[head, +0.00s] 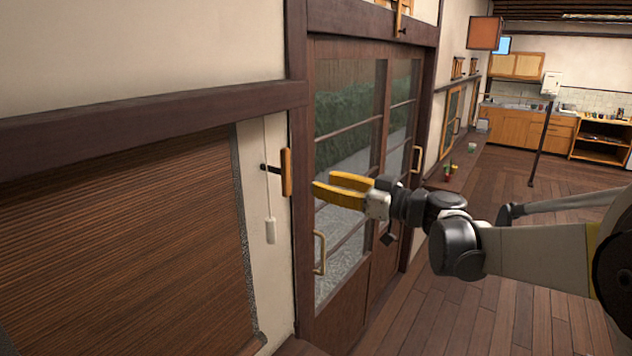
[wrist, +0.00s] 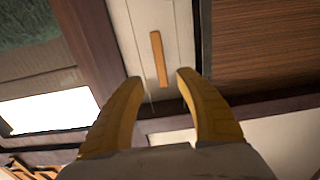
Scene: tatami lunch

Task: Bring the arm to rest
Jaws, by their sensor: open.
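My gripper (head: 328,189) has yellow fingers, spread apart with nothing between them. In the head view it is in front of the glazed sliding door, at the end of my arm reaching in from the right. It points left toward a wooden handle (head: 287,172) on the narrow wall strip beside the door frame. In the wrist view the fingers (wrist: 158,80) frame the wooden handle (wrist: 159,59), which lies ahead of the tips. The gripper appears apart from the handle.
A brown slatted blind (head: 125,245) covers the left window, with a cord pull (head: 270,230) beside it. The sliding door (head: 338,270) has brass-coloured handles. A dark pole (head: 541,145) stands there.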

